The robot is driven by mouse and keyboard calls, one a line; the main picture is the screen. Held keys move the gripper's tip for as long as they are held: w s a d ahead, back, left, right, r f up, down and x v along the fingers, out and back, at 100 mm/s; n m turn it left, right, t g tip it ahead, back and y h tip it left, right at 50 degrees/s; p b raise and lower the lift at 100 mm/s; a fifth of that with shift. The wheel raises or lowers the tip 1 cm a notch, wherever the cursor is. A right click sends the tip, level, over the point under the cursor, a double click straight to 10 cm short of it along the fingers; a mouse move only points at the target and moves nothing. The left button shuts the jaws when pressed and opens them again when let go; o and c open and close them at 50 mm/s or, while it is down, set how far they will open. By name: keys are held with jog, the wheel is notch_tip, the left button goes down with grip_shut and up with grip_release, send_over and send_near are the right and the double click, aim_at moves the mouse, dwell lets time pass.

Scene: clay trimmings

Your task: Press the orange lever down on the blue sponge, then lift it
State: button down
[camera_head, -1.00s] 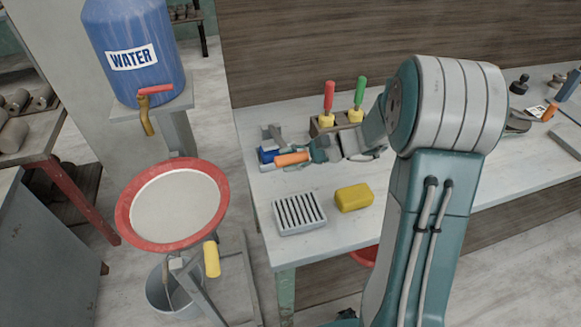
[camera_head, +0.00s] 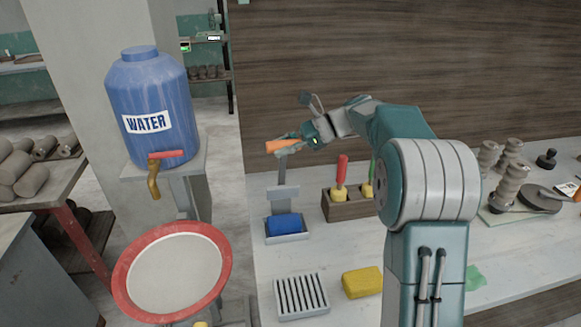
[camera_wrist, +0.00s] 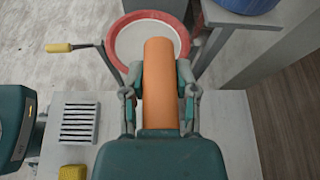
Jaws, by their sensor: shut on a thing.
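The orange lever handle (camera_head: 284,145) is raised above the workbench in the head view. My gripper (camera_head: 305,140) is shut on it from the right. In the wrist view the orange handle (camera_wrist: 157,85) lies between the two fingers of my gripper (camera_wrist: 159,85). A grey lever arm (camera_head: 282,172) stands upright below the handle. The blue sponge (camera_head: 286,223) sits in a grey tray at the foot of the lever, uncovered, with the handle well above it.
A wooden block (camera_head: 345,204) with red and green handled tools stands right of the sponge. A slatted dish (camera_head: 301,296) and a yellow sponge (camera_head: 362,282) lie nearer. A red-rimmed basin (camera_head: 130,285) and blue water barrel (camera_head: 150,95) stand at the left.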

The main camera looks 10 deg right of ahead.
jog(key=w+r, duration=0.1)
jog(key=w, duration=0.9)
jog(key=shift+w+r, duration=0.25)
jog(key=shift+r, duration=0.05)
dwell(0.4)
jog(key=shift+c, duration=1.8)
grip_release()
jog(key=shift+w, duration=0.15)
jog(key=shift+w+a+f, duration=0.1)
